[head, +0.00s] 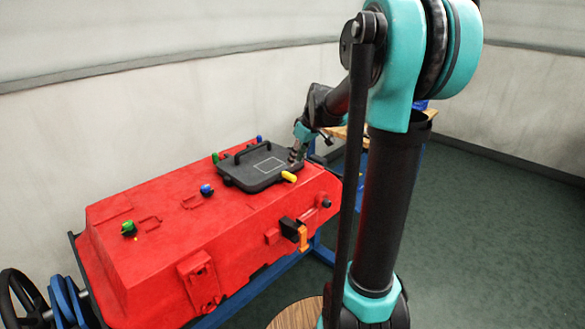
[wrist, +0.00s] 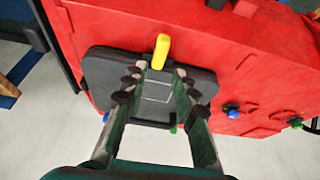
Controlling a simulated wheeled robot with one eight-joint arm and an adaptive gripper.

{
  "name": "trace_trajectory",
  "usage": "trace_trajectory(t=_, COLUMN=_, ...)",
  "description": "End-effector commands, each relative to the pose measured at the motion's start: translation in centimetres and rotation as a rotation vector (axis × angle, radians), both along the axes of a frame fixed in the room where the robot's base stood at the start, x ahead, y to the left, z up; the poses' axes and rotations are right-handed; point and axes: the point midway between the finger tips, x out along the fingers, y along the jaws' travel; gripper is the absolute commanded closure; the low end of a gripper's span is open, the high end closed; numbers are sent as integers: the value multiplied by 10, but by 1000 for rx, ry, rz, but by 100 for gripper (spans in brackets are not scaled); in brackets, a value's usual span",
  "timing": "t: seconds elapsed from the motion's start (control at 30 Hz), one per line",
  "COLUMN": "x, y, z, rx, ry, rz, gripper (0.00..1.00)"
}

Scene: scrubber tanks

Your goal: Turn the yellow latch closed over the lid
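The yellow latch (head: 289,176) sits on the red tank at the near edge of the black lid (head: 241,180). In the wrist view the latch (wrist: 162,49) points roughly up the picture, with its lower end at the edge of the lid (wrist: 98,75); I cannot tell how far it overlaps. My gripper (head: 294,158) is over the far right part of the lid in the head view. In the wrist view my gripper (wrist: 160,78) has its two fingers apart and nothing between them, with the latch just beyond the fingertips.
The red tank (head: 160,265) carries blue (head: 207,190) and green (head: 129,229) knobs. The lid has a black handle (head: 250,149). A black and orange fitting (head: 303,236) juts from the near side. Open floor (head: 480,240) lies at the right.

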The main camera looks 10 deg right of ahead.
Motion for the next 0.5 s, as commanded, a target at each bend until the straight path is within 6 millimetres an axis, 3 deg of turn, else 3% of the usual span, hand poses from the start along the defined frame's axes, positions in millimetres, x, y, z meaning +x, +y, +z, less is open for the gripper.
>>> trace_trajectory(t=0.2, x=-9, y=-7, z=27, rx=0, ry=1, rz=-2, gripper=72)
trace_trajectory(t=0.5, x=-12, y=-9, z=35, rx=0, ry=1, rz=-1, gripper=72)
